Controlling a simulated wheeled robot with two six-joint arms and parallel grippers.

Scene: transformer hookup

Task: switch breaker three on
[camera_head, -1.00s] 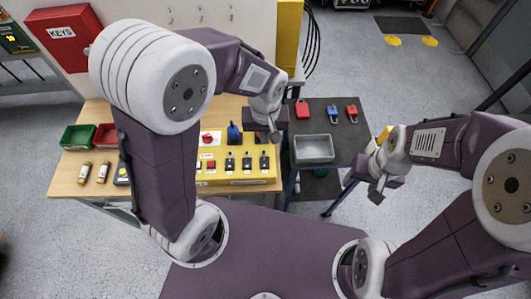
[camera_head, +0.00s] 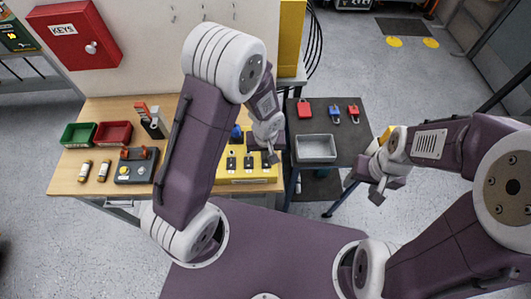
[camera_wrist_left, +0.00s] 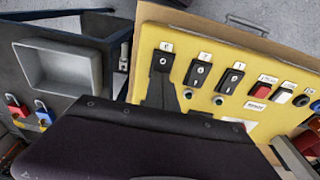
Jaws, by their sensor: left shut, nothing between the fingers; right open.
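The yellow breaker panel (camera_head: 240,181) lies on the wooden table, partly behind my left arm. Three black breakers show on it; the right one, beside my gripper, looks like breaker three (camera_head: 264,164). In the left wrist view the panel (camera_wrist_left: 225,111) is seen turned round, and breaker three (camera_wrist_left: 162,62) is at its left end. Its lever position is too small to tell. My left gripper (camera_head: 272,157) is shut and empty, over the panel's right end by breaker three; contact cannot be told. My right gripper (camera_head: 376,197) is open and empty, right of the panel, over the floor.
A grey tray (camera_head: 316,148) and red and blue padlocks (camera_head: 333,114) are on the dark side table. Green (camera_head: 78,136) and red (camera_head: 114,133) bins and a grey box with buttons (camera_head: 136,166) stand at the left. A red key cabinet (camera_head: 72,38) hangs behind.

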